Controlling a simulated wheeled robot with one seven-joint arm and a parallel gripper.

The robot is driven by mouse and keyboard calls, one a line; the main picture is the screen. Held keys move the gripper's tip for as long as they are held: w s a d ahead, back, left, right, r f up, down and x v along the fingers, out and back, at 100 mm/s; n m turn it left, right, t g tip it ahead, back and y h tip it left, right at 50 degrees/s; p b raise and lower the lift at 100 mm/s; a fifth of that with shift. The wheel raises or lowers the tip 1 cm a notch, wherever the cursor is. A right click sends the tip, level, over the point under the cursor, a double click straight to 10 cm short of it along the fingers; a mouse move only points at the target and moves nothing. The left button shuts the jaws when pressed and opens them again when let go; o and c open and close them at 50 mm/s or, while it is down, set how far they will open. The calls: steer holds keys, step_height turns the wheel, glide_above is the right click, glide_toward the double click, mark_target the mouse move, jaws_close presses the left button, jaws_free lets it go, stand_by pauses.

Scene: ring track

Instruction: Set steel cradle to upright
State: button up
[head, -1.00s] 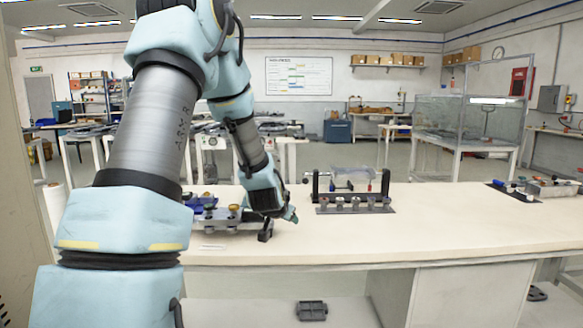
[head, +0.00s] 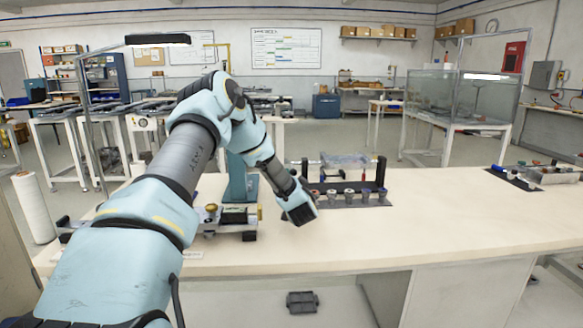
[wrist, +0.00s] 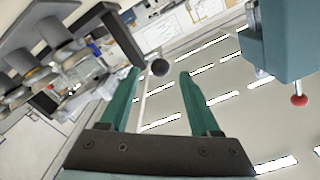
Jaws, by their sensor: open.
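A dark frame with two black upright posts (head: 381,172) stands on the bench, right of my gripper in the head view. I take it for the cradle's stand; the cradle's own tilt is too small to tell. A row of several grey cups (head: 348,196) stands at its front. My gripper (head: 300,213) is above the bench just left of the frame, its fingers hard to make out. In the wrist view my gripper (wrist: 158,84) has its two green fingers apart with nothing held between them. A black ball (wrist: 160,68) shows beyond the fingertips.
A teal upright unit (head: 240,178) stands behind my forearm; in the wrist view a teal block (wrist: 285,40) has a red knob (wrist: 299,100). A low fixture (head: 226,220) sits at left. The bench front (head: 330,245) is clear. A dark mat (head: 515,180) with parts lies far right.

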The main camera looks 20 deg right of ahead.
mark_target(292, 166)
steer(key=w, duration=0.3)
steer(key=w+d+p, duration=0.1)
steer(key=w, duration=0.2)
steer(key=w+p, duration=0.1)
steer(key=w, duration=0.2)
steer(key=shift+w+d, duration=0.15)
steer(key=shift+d, duration=0.2)
steer(key=shift+c, duration=0.2)
jaws_close()
stand_by(0.7)
